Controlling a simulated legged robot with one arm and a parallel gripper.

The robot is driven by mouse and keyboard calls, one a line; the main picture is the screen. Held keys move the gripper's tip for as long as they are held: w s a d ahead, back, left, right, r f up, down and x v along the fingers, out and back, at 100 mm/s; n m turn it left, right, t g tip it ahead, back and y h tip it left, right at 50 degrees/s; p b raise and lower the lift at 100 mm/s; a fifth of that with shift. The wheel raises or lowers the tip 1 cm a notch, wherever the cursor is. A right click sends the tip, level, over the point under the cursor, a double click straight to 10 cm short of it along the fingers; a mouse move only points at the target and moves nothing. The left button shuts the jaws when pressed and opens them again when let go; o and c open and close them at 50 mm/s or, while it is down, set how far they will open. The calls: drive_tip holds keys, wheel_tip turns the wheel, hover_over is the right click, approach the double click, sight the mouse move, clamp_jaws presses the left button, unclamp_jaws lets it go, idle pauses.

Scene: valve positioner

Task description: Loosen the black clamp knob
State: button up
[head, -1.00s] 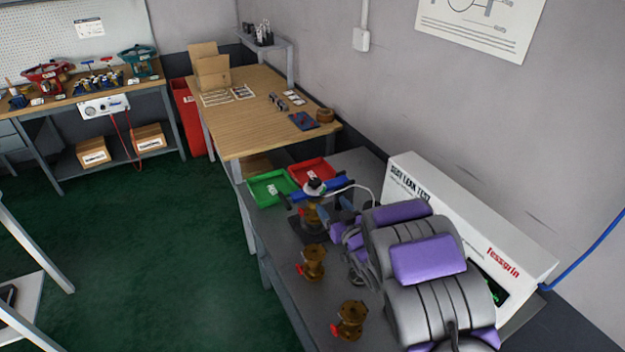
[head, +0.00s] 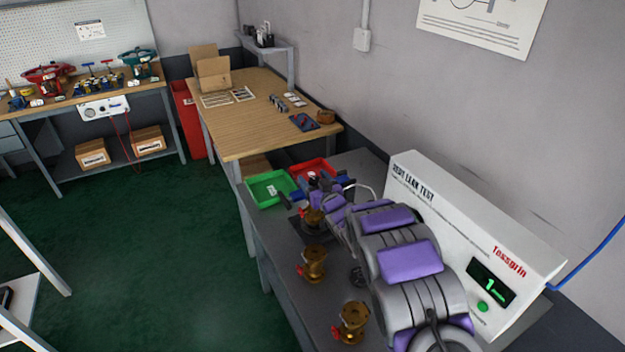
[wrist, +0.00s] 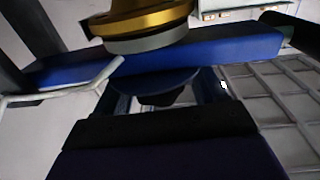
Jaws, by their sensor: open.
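In the wrist view my gripper (wrist: 163,88) reaches up from the dark bar at the bottom, its two fingers standing apart. A dark rounded piece (wrist: 165,98), which looks like the black clamp knob, shows between the fingers below a blue disc. I cannot tell whether the fingers touch it. Above it runs the blue clamp bar (wrist: 215,50), with a brass valve flange (wrist: 140,18) over it. In the head view my gripper (head: 326,203) is at the clamp station on the bench, beside its brass valve (head: 312,216). The knob is hidden there by my arm.
Two brass valves (head: 314,262) (head: 352,322) stand along the bench's near side. A green tray (head: 268,190) and a red tray (head: 312,170) lie beyond the clamp. The white leak-test box (head: 450,225) stands right of my arm, its display lit. A wooden table (head: 255,115) adjoins.

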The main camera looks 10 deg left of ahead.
drive_tip(key=shift+w+a, duration=0.35)
drive_tip(key=shift+w, duration=0.25)
drive_tip(key=shift+c, duration=0.4)
drive_tip(key=shift+r, duration=0.1)
drive_tip(key=c, duration=0.9)
